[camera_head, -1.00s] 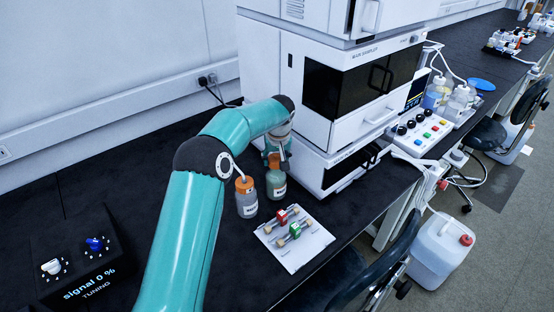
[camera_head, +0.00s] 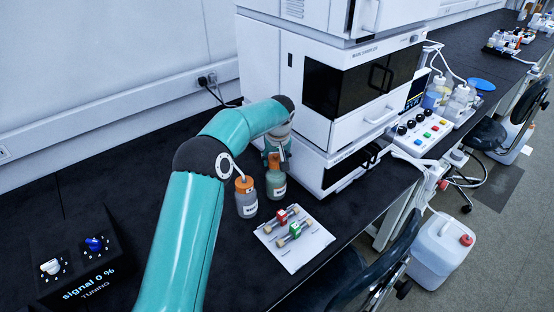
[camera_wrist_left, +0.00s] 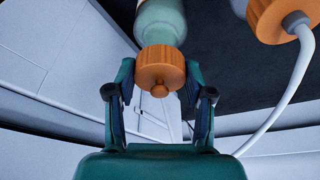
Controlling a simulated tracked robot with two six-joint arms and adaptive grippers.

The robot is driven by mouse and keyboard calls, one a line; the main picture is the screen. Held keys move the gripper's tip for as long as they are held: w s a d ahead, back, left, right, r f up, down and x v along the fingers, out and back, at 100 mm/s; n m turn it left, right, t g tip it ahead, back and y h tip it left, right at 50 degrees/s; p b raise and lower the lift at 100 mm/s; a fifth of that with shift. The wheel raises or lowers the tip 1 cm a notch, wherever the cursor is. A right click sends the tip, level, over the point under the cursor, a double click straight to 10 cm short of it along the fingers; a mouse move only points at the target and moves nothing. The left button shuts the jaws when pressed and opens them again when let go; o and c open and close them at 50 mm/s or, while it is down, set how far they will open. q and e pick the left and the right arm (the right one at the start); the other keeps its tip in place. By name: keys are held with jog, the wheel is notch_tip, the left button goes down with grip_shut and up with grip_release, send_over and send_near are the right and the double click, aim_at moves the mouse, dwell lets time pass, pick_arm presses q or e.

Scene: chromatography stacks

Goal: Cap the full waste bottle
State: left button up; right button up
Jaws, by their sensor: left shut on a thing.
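My left gripper (camera_head: 275,158) is shut on an orange cap (camera_wrist_left: 160,68) at the top of a bottle with greenish contents (camera_head: 276,184). In the left wrist view the cap sits between the two fingers, in line with the bottle's neck (camera_wrist_left: 161,22) and apparently on it; how tightly it sits cannot be told. The bottle stands upright on the black bench. Beside it on the left stands a second bottle, grey (camera_head: 246,204), with its own orange cap (camera_head: 243,184) and a white tube running into it. My right gripper is not in view.
A white board with small red and green fittings (camera_head: 293,238) lies in front of the bottles. The white instrument stack (camera_head: 330,110) stands close behind and right. A tuning box (camera_head: 80,262) is at the left. A white canister (camera_head: 440,252) stands on the floor.

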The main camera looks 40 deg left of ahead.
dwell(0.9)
pick_arm(q)
jog(key=o, duration=1.3)
jog(key=shift+r+p, duration=2.6)
jog(key=shift+r, duration=0.85)
grip_shut()
